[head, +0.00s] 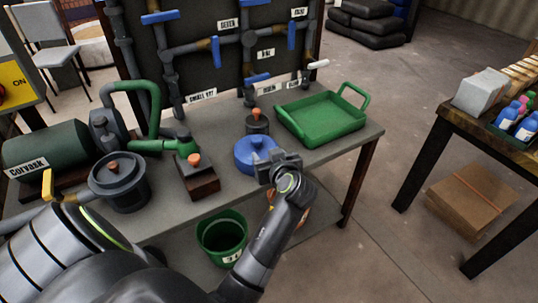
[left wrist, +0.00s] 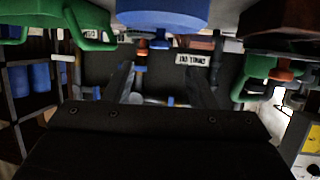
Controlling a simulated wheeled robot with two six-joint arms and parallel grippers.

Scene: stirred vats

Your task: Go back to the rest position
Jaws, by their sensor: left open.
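My left gripper (head: 279,166) is over the front edge of the workbench (head: 345,157), just in front of a round blue lidded vat (head: 245,160). I cannot tell from the head view whether it touches the vat. In the left wrist view its two dark fingers (left wrist: 162,88) stand apart with nothing held between them. That view looks upside down, with the blue vat (left wrist: 160,14) at the top. My right gripper is in neither view.
A green tray (head: 283,122) sits right of the vat. A green valve on a block (head: 199,185), a dark pot (head: 120,193) and a green tank (head: 45,150) stand left. A green bucket (head: 222,252) is below. Pipes (head: 205,45) rise behind. Floor is clear before the right table (head: 440,130).

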